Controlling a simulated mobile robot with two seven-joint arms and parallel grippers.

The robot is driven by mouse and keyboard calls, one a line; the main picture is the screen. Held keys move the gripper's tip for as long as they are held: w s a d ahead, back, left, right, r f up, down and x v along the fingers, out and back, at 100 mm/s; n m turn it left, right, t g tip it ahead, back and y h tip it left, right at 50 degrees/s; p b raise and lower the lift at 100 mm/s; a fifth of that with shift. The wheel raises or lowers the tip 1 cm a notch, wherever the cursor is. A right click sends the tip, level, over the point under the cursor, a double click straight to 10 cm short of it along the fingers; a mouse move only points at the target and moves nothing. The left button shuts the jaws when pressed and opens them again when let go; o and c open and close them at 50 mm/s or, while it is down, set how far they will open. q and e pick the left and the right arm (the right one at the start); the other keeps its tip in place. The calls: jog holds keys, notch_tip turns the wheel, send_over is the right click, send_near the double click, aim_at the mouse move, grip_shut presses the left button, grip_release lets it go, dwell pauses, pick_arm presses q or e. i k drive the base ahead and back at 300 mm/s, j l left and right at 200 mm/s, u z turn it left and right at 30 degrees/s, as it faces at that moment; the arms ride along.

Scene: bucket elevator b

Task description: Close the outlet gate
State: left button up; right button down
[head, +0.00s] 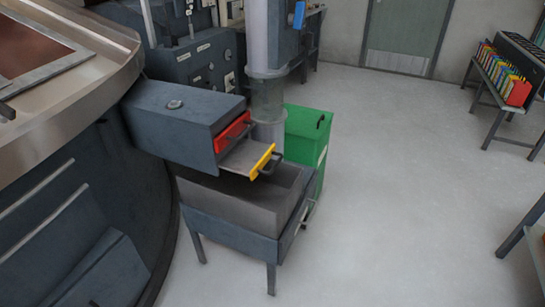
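A dark grey outlet box (172,122) juts out from the large round machine at the left. A red-fronted slide (232,132) with a dark handle sits close against the box's end. Beside it, a yellow-fronted slide (262,161) with a dark handle stands pulled out, its flat metal plate (240,155) showing between the box and the yellow front. I see no label telling which slide is the outlet gate. Neither of my grippers is in view.
A grey open-topped hopper (228,212) on legs stands under the slides. A green bin (306,138) and a vertical clear pipe (267,96) are behind them. A rack of coloured items (505,75) stands far right. The floor (400,190) right of the hopper is clear.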

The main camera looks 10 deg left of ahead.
aim_at(248, 158)
jog(key=i+l+u, duration=0.1)
jog(key=i+u, duration=0.4)
jog(key=i, duration=0.6)
jog(key=i+u, duration=0.3)
